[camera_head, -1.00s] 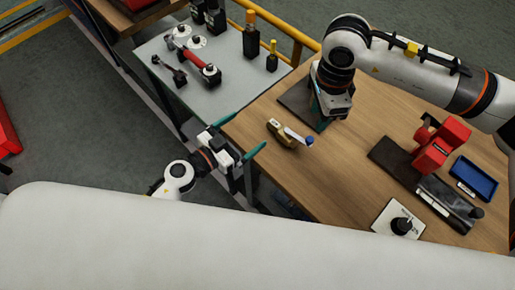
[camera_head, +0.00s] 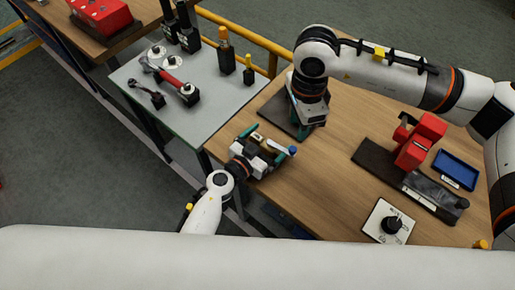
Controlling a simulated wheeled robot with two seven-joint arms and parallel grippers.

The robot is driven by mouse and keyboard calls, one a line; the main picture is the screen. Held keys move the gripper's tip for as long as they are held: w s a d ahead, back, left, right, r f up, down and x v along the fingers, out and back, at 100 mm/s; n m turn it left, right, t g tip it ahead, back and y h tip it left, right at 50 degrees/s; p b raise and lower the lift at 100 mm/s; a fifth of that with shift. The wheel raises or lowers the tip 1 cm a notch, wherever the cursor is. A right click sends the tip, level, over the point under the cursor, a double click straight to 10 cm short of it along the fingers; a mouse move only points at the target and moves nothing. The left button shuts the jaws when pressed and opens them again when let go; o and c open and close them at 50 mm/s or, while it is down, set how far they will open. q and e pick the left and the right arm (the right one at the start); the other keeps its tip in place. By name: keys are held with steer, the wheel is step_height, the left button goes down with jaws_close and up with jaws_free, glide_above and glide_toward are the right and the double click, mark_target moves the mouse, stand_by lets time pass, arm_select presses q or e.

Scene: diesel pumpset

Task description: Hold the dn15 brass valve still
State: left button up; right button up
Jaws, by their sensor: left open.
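The brass valve (camera_head: 258,138) lies on the wooden table near its left edge, partly hidden by my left gripper. Its pale lever runs to the right and has a blue tip. My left gripper (camera_head: 266,143) is open, with its teal fingers spread on either side of the valve. I cannot tell whether the fingers touch it. My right gripper (camera_head: 308,124) points down over a dark plate (camera_head: 276,112) behind the valve. Its jaws are mostly hidden by the wrist, so their state is unclear.
A red device (camera_head: 418,142) on a dark base, a blue tray (camera_head: 454,169) and a white plate with a black knob (camera_head: 391,223) are on the right. A grey table (camera_head: 213,107) with tools and bottles adjoins at left. The front middle of the wooden table is clear.

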arm_select(q)
steer(key=shift+w+d+f, duration=0.1)
steer(key=shift+w+d, duration=0.25)
steer(key=shift+w, duration=0.1)
stand_by(0.5)
steer(key=c, duration=1)
